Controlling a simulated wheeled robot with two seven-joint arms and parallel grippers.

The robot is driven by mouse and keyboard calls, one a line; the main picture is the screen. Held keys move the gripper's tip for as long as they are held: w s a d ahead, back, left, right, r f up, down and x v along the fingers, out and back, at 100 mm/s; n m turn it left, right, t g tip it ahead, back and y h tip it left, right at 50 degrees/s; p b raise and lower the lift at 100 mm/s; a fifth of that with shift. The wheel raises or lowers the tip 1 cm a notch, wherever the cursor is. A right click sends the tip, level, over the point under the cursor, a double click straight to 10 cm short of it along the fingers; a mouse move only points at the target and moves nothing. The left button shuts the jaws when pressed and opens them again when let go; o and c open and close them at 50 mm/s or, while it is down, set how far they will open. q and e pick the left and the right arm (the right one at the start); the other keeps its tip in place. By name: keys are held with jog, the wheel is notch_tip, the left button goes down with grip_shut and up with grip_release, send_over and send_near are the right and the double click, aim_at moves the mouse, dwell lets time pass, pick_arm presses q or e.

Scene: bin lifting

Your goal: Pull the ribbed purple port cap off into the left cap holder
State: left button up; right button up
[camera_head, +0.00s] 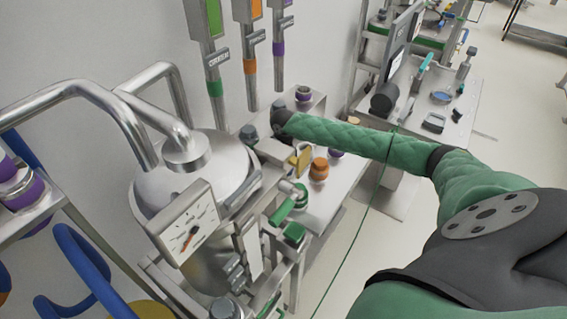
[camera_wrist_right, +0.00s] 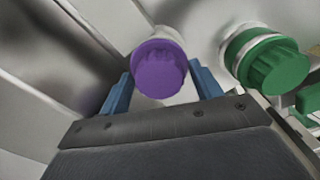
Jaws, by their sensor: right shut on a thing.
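The ribbed purple cap (camera_wrist_right: 158,74) is in the middle of the right wrist view, at the end of a pale round stub. My right gripper (camera_wrist_right: 161,80) has a blue finger on each side of the cap and is shut on it. In the head view my right arm reaches from the right to the bench beside the steel vessel; its fingers and the held cap cannot be made out there. I cannot tell which fixture is the left cap holder. My left gripper is in no view.
A green cap (camera_wrist_right: 272,62) sits close right of the purple one. The steel vessel (camera_head: 205,165) with thick pipes stands left of my arm. The bench holds an orange cap (camera_head: 319,169) and a green-handled valve (camera_head: 288,205). Open floor lies at the right.

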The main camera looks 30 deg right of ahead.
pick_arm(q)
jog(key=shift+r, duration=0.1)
pick_arm(e)
jog(key=shift+f, duration=0.65)
dwell(0.8)
jog(key=o, duration=1.3)
jog(key=shift+s, duration=0.1)
jog(key=shift+c, duration=0.2)
jog(key=shift+r, duration=0.25)
notch_tip(320, 180, up, 2)
jog(key=shift+r+b, duration=0.1)
jog(key=shift+b, duration=0.75)
notch_tip(320, 180, up, 4)
jog(key=shift+f+b, duration=0.1)
jog(key=shift+b, duration=0.65)
jog(key=shift+r, duration=0.7)
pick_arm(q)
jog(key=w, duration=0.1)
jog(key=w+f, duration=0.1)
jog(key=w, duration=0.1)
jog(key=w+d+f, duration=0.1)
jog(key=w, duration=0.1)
